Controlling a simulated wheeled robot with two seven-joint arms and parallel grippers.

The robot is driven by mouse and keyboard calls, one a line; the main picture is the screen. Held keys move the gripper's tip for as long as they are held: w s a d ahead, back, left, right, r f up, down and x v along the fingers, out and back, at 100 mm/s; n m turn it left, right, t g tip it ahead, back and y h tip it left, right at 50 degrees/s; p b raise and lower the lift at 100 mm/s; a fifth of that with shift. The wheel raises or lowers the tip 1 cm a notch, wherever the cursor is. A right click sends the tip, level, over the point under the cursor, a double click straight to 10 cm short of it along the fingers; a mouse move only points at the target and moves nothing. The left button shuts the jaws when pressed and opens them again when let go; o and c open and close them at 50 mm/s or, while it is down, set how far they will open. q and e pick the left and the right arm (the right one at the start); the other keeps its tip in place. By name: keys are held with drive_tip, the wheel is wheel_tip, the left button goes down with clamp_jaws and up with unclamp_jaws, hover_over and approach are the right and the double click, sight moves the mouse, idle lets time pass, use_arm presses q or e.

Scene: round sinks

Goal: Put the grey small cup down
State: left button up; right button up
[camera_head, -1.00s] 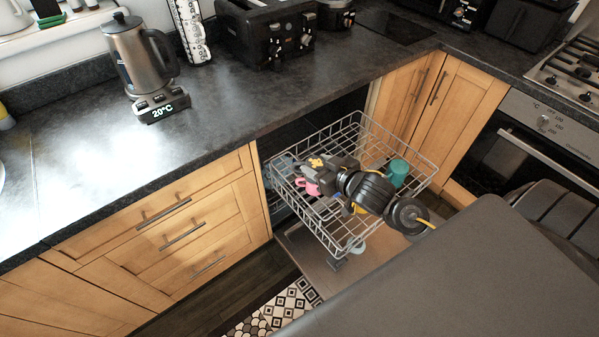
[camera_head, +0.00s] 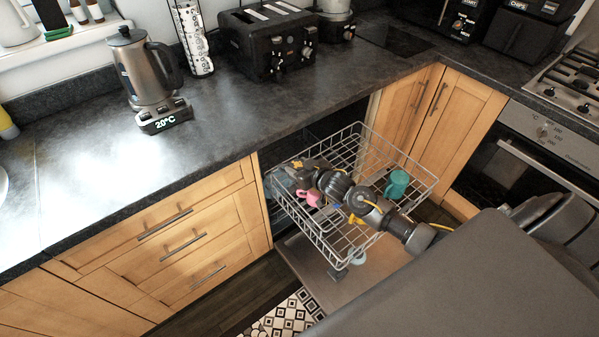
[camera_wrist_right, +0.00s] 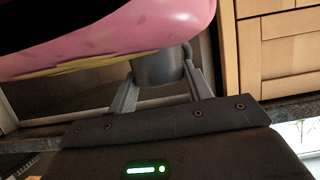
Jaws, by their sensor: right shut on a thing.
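In the right wrist view the grey small cup (camera_wrist_right: 158,68) is between the two fingers of my right gripper (camera_wrist_right: 163,82), which is shut on it. A large pink surface (camera_wrist_right: 110,35) fills the top of that view, very near the cup. In the head view my right gripper (camera_head: 302,172) is over the left part of the wire dishwasher rack (camera_head: 345,240). The held cup is hard to make out there. I cannot tell whether it touches the rack. My left gripper is not in view.
A pink cup (camera_head: 309,197) is in the rack close to my right gripper. A teal mug (camera_head: 397,183) stands at the rack's right side.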

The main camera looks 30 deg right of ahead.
drive_tip(key=shift+f, duration=1.35)
drive_tip(key=shift+f, duration=0.2)
drive_tip(key=o, duration=1.1)
drive_tip(key=shift+r, duration=0.1)
drive_tip(key=shift+s+r, duration=0.1)
drive_tip(key=shift+s, duration=0.15)
drive_tip(key=v, duration=1.1)
drive_tip(key=shift+s+d+r, duration=0.1)
drive_tip(key=shift+s+r, duration=0.05)
drive_tip(key=shift+s, duration=0.15)
